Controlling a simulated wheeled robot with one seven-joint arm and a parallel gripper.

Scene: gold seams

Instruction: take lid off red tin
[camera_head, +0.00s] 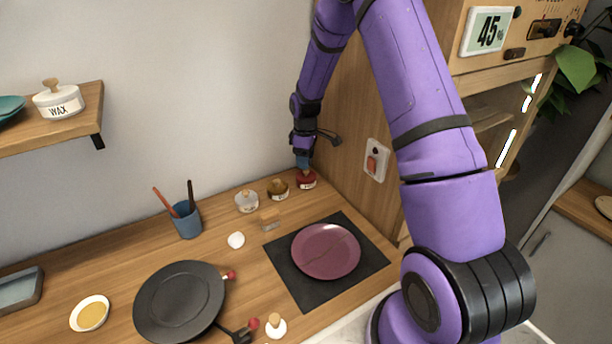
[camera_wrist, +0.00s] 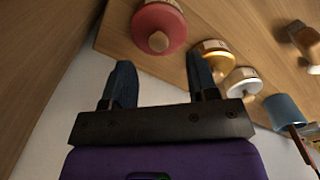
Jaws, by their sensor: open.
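The red tin (camera_head: 307,181) stands at the back right of the wooden counter, close to the wooden side panel. In the wrist view its red lid (camera_wrist: 170,22) with a round wooden knob (camera_wrist: 158,42) shows beyond the fingers, and the lid is on. My gripper (camera_head: 304,163) reaches down from above, right over the red tin in the head view. In the wrist view my gripper (camera_wrist: 160,75) is open, with its two dark fingers apart and nothing between them. The knob lies ahead of the gap. Whether a finger touches it cannot be told.
A gold-lidded tin (camera_head: 278,189) and a white-lidded tin (camera_head: 246,201) stand just left of the red tin. A blue cup with tools (camera_head: 187,220) is further left. A wall switch (camera_head: 375,162) is on the side panel. A plum plate (camera_head: 326,251) lies on a dark mat (camera_head: 287,279) in front.

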